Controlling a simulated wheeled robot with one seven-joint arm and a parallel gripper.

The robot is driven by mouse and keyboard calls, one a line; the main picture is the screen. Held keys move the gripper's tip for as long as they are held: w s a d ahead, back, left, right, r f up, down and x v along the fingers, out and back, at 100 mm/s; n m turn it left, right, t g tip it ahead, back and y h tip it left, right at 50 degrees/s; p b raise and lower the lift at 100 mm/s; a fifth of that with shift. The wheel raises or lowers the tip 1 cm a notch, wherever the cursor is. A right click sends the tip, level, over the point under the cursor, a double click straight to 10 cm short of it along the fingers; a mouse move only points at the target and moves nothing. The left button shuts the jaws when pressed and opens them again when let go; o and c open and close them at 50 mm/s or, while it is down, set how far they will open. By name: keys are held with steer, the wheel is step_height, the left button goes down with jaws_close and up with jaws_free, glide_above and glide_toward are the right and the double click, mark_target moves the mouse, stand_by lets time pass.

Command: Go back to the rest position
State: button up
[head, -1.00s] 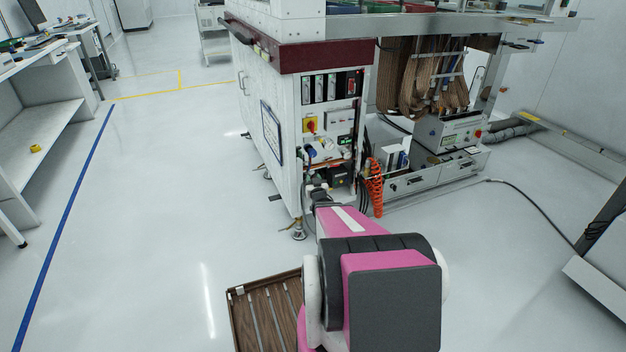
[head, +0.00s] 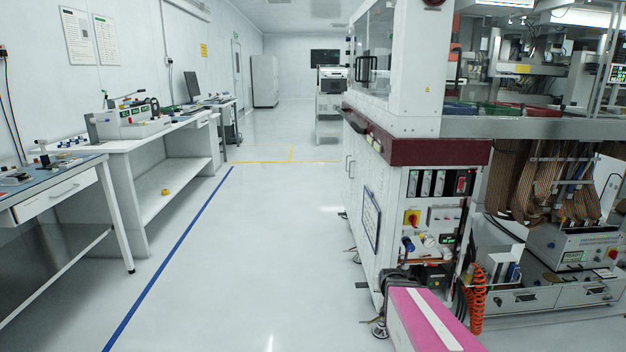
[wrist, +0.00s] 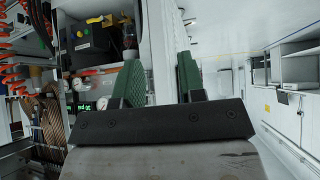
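My gripper (wrist: 157,78) shows in the wrist view with its two green-padded fingers apart and nothing held between them. In the head view my pink arm (head: 428,320) reaches forward from the lower right. Its dark far end is low in front of the white machine cabinet (head: 372,205). The fingers cannot be made out in the head view.
The cabinet's open control panel (head: 437,215) and an orange coiled hose (head: 477,300) are close to my arm. Workbenches (head: 150,140) stand along the left wall. The floor (head: 260,260) between them and the machine is clear, with a blue line (head: 175,250).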

steer(key=s+a+r+g, duration=0.2)
steer(key=s+a+g, duration=0.2)
steer(key=s, duration=0.3)
steer(key=s+a+r+n+g+y, duration=0.1)
steer(key=s+a+r+g, duration=0.2)
steer(key=s+a, duration=0.2)
steer(key=s, duration=0.3)
steer(key=shift+s+r+g, duration=0.15)
steer(key=shift+r+g, duration=0.2)
steer(key=shift+g, duration=0.05)
